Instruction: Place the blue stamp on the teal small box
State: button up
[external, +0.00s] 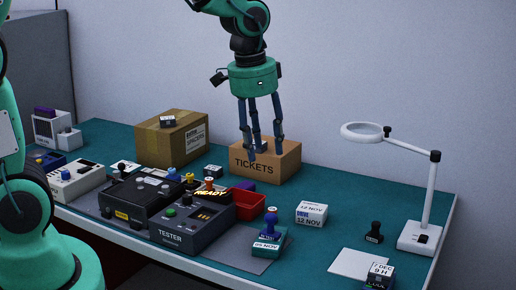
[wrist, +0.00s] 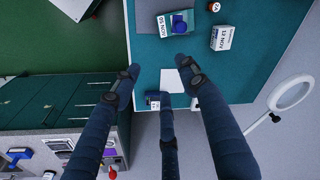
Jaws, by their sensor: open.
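The blue stamp (external: 271,221) stands upright on the teal small box (external: 262,250), which has a white 05 NOV label. In the wrist view the blue stamp (wrist: 179,25) appears over the teal small box (wrist: 187,14) near the top edge. My gripper (external: 260,142) is open and empty, high above the table, and overlaps the TICKETS box in the external view. It is well apart from the stamp. In the wrist view its fingers (wrist: 160,78) are spread, with no object between them.
A black tester (external: 192,228) and a red tray (external: 246,204) stand left of the teal box. A white 12 NOV box (external: 311,214), a black stamp (external: 375,232) and a magnifier lamp (external: 431,195) stand to its right. Cartons (external: 265,163) stand behind. The table's front edge is close.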

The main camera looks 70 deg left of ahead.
jog(key=s+d+r+t, duration=0.2)
jog(key=s+d+r, duration=0.4)
jog(key=s, duration=0.5)
jog(key=s+d+r+t, duration=0.1)
jog(key=s+d+r, duration=0.6)
jog(key=s, duration=0.4)
jog(key=shift+d+r+t+h, duration=0.2)
jog(key=shift+r+t+h, duration=0.1)
jog(key=shift+r+t, duration=0.1)
jog(key=shift+f, duration=0.15)
notch_tip(320, 180, down, 2)
jog(key=b, duration=0.2)
jog(key=shift+f+b, duration=0.2)
jog(key=shift+b, duration=0.1)
